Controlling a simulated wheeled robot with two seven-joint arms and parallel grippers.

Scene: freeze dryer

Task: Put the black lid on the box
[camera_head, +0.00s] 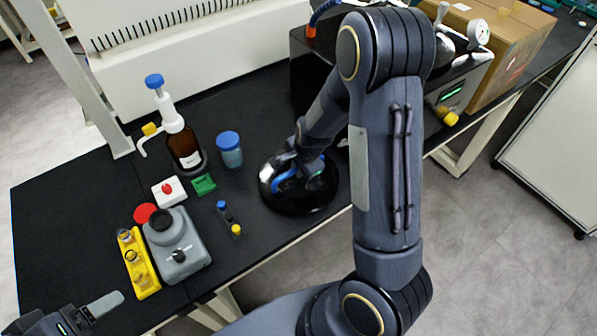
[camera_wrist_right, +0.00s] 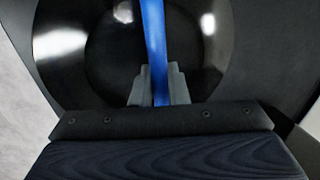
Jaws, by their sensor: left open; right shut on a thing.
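The black lid (camera_head: 325,199) is a glossy round disc with a blue handle, near the front edge of the black bench. My right gripper (camera_head: 292,177) is shut on the blue handle (camera_wrist_right: 153,45), which stands between its fingers in the wrist view. The glossy lid (camera_wrist_right: 60,45) lies just beyond the fingertips there. I cannot tell whether the lid touches the bench. The box (camera_head: 308,72) is black with a silver front, at the back right of the bench, partly hidden by my right arm. My left gripper (camera_head: 98,308) is open and empty at the lower left, partly out of frame.
A brown dispenser bottle (camera_head: 184,147), a blue-capped jar (camera_head: 230,150), a grey device (camera_head: 178,247) and a yellow rack (camera_head: 137,265) stand left of the lid. Small tubes (camera_head: 229,218) lie closer. A cardboard box (camera_head: 510,50) stands at right.

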